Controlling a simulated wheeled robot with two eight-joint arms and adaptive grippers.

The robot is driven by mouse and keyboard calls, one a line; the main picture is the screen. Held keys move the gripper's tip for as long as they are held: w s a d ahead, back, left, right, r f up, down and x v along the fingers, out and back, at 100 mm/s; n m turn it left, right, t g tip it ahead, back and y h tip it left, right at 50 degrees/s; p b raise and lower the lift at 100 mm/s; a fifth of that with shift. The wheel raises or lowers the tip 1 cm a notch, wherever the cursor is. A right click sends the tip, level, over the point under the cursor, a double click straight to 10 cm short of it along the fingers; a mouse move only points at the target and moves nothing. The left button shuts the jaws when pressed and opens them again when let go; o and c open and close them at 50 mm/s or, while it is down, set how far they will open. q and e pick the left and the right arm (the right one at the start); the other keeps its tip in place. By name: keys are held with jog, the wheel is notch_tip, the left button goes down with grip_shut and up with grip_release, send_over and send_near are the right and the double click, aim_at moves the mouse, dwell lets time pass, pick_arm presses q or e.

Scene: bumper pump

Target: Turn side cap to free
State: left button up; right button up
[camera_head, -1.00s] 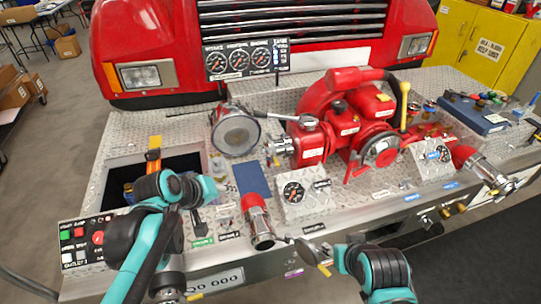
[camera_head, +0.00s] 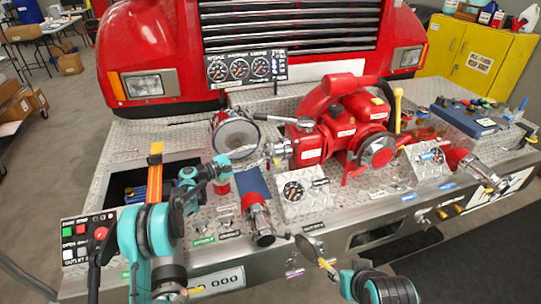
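The side cap (camera_head: 281,149) is a silver lugged cap on the left side of the red pump (camera_head: 345,130). My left arm comes in from the lower left, and its teal-and-grey gripper (camera_head: 262,159) reaches right toward the cap. Its fingertips are close to the cap; I cannot tell whether they touch it. The fingers are small and blend with the metal behind, so their opening is unclear.
A round silver intake (camera_head: 235,134) stands behind my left gripper. A red-and-chrome nozzle (camera_head: 259,220) and a gauge box (camera_head: 303,195) stand in front. A blue case (camera_head: 465,118) lies on the right. An open bin (camera_head: 125,185) lies left.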

aim_at(267, 151)
pick_arm(q)
jog(key=x, duration=0.2)
jog(key=b+x, duration=0.1)
jog(key=x, duration=0.1)
jog(key=b+x, duration=0.1)
jog(key=x, duration=0.2)
jog(key=shift+a+f, duration=0.1)
jog(key=shift+f, duration=0.25)
jog(key=shift+w+d+r, duration=0.1)
jog(key=shift+w+d, duration=0.25)
jog(key=shift+d, duration=0.05)
grip_shut()
